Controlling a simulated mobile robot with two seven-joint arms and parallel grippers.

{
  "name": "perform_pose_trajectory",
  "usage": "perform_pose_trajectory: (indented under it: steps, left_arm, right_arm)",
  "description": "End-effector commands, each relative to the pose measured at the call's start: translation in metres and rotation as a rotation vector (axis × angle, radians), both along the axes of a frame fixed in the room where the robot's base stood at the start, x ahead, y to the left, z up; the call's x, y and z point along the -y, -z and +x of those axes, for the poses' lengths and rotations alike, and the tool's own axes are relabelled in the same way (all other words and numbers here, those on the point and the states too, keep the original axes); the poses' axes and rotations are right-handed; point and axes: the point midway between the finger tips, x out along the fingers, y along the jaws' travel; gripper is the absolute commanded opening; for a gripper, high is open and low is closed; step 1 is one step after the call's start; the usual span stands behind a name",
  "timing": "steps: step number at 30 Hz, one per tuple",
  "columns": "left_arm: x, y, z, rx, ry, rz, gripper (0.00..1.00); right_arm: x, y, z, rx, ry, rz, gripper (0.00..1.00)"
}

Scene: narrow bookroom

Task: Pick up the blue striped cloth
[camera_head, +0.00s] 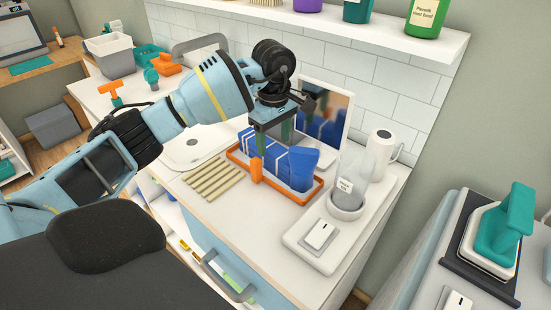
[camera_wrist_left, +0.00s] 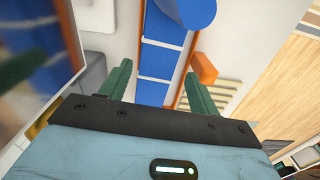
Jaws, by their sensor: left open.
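The blue striped cloth (camera_head: 271,156), blue with thin white stripes, sits in an orange tray (camera_head: 236,158) on the white counter. In the left wrist view the cloth (camera_wrist_left: 156,62) runs up the middle of the picture. My left gripper (camera_head: 273,139) is open and points down over the cloth. In the wrist view its green fingers (camera_wrist_left: 158,72) lie on either side of the striped strip. I cannot tell whether they touch it. A plain blue piece (camera_head: 303,166) stands at the tray's right end. My right gripper is not in view.
A mirror-like panel (camera_head: 325,108) stands close behind the tray. A clear jar (camera_head: 353,177) and a white dispenser (camera_head: 380,150) stand to the right. A slatted beige mat (camera_head: 212,180) lies left of the tray. A wall shelf (camera_head: 330,25) with bottles hangs above.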

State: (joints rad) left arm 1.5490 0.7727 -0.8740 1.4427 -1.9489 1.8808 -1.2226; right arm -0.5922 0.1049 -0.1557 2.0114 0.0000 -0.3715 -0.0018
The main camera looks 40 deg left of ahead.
Motion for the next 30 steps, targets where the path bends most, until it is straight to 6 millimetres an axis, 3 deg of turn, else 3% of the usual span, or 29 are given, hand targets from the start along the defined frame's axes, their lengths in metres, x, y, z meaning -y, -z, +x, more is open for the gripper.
perform_pose_trajectory:
  steps: [9, 17, 30]
  left_arm:
    - [0.002, 0.039, 0.002, -0.002, 0.000, 0.000, 0.62]
    - [0.002, 0.042, 0.003, 0.000, 0.000, 0.000, 0.62]
    - [0.002, 0.041, 0.003, 0.000, 0.000, 0.000, 0.09]
  right_arm:
    - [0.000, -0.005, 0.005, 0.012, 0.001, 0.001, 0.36]
    - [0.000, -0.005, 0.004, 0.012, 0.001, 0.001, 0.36]
    - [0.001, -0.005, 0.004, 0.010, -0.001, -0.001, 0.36]
